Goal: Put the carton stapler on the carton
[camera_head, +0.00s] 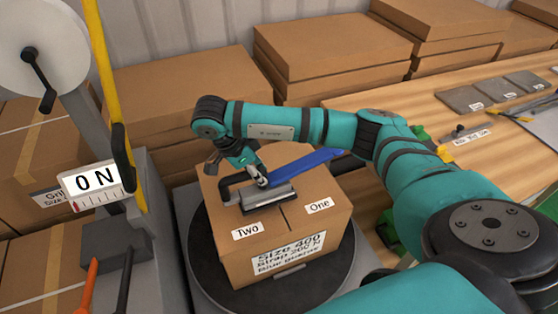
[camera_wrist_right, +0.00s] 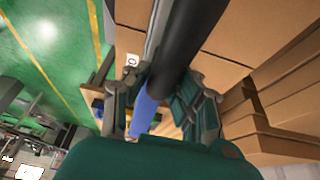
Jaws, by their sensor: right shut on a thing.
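The carton (camera_head: 242,271), brown with labels "Two" and "One" on top, stands on a dark round turntable (camera_head: 340,270). The carton stapler (camera_head: 310,163) has a long blue handle and a grey and black base. Its base is at the top of the carton, near the "Two" label; I cannot tell whether it touches. My right gripper (camera_head: 255,176) is over the carton, shut on the stapler. The right wrist view shows the black and blue handle (camera_wrist_right: 172,62) between the fingers of the right gripper (camera_wrist_right: 160,88). My left gripper is not in view.
A wooden table (camera_head: 420,105) with grey plates (camera_head: 500,92) and tools is at the right. Stacked brown cartons (camera_head: 330,45) stand behind.

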